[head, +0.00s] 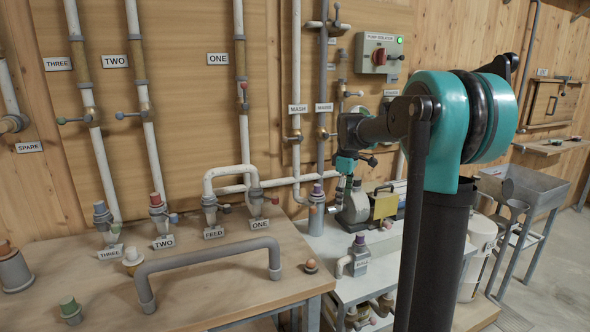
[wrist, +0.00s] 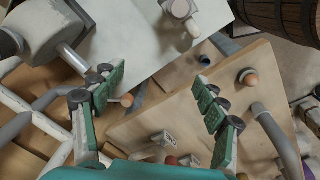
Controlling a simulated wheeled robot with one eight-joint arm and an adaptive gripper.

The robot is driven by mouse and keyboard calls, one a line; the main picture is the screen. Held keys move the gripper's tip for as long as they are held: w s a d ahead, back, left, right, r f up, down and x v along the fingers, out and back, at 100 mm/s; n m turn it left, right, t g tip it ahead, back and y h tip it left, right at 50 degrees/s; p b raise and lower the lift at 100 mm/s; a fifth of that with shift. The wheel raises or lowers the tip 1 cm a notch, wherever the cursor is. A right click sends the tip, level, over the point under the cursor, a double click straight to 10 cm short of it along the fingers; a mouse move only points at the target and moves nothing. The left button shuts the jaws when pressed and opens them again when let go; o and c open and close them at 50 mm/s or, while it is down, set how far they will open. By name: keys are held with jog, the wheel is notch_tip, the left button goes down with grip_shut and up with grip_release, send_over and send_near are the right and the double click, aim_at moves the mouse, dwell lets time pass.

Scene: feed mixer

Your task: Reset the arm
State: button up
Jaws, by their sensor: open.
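My gripper (head: 348,182) hangs at the end of my teal and black arm, right of centre in the head view. It is above the gap between the wooden bench (head: 215,290) and the lower white table (head: 330,240). In the wrist view my gripper (wrist: 160,80) shows two green-padded fingers spread wide, with nothing between the pads. The bench corner with an orange-tipped peg (wrist: 248,77) lies below and beyond the fingers. My arm hides part of the wall and the white table in the head view.
A grey U-shaped pipe (head: 210,260) and labelled fittings stand on the bench. A machine with a yellow plate (head: 386,206) stands close behind my gripper. White pipes and a pump isolator box (head: 379,53) are on the wall. A metal trough (head: 530,187) stands at right, beside open floor.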

jog(key=s+d+f+m+t, duration=0.1)
jog(key=s+f+m, duration=0.3)
jog(key=s, duration=0.6)
jog(key=s+f+m+t, duration=0.1)
jog(key=s+f+m, duration=0.3)
jog(key=s+f, duration=0.5)
jog(key=s+d+f+m+t, duration=0.1)
jog(key=s+f+m, duration=0.3)
jog(key=s+f, duration=0.3)
jog(key=s, duration=0.3)
jog(key=shift+s+d, duration=0.3)
jog(key=shift+s, duration=0.1)
